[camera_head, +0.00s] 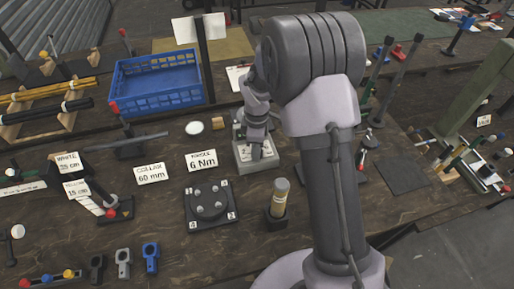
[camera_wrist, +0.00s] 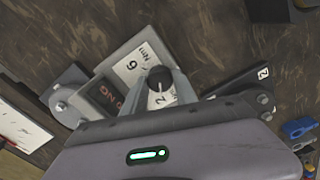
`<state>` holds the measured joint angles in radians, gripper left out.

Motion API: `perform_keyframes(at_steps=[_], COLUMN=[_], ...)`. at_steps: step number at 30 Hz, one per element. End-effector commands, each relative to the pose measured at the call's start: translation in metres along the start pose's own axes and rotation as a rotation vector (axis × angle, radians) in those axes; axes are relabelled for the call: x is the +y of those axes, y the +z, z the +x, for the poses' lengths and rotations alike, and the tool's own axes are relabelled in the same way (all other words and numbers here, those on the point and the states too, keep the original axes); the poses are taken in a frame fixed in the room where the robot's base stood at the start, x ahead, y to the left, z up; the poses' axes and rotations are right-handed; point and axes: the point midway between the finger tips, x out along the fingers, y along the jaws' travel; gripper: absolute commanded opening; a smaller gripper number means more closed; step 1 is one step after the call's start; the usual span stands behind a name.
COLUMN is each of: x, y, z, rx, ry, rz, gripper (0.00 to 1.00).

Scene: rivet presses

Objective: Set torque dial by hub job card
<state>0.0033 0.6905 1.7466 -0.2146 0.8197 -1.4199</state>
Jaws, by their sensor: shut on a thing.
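The torque dial is a grey box with a white face (camera_head: 243,154), in the middle of the table in the head view. In the wrist view its box (camera_wrist: 112,63) shows a "6 Nm" mark, a "2" mark and partly hidden red lettering. My gripper (camera_wrist: 160,88) is shut on the dial's dark round knob (camera_wrist: 160,74). My fingers hide part of the scale, and I cannot tell which mark the knob points at. The job card (camera_head: 203,160) reads "TORQUE 6 Nm" and stands behind the dark square hub plate (camera_head: 197,222). In the head view my arm covers much of the dial.
A "COLLAR 60 mm" card (camera_head: 150,173) stands left of the torque card. A blue crate (camera_head: 157,98) is behind. Clamp-like parts (camera_head: 124,262) lie at the front left.

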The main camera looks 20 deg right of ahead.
Motion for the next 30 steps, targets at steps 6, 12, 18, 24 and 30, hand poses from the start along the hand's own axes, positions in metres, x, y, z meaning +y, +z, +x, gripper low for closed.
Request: perform_keyframes(at_steps=[6, 12, 18, 24, 30], x=[0.0001, 0.0002, 0.0002, 0.0003, 0.0004], y=[-0.0001, -0.0002, -0.0003, -0.0003, -0.0002], z=[-0.0005, -0.0009, -0.0011, -0.0009, -0.0006], rx=[0.0, 0.001, 0.001, 0.001, 0.001], ry=[0.0, 0.0, 0.0, 0.0, 0.0], rz=[0.041, 0.16, 0.341, 0.532, 0.722], gripper=[0.0, 0.0, 0.0, 0.0, 0.0])
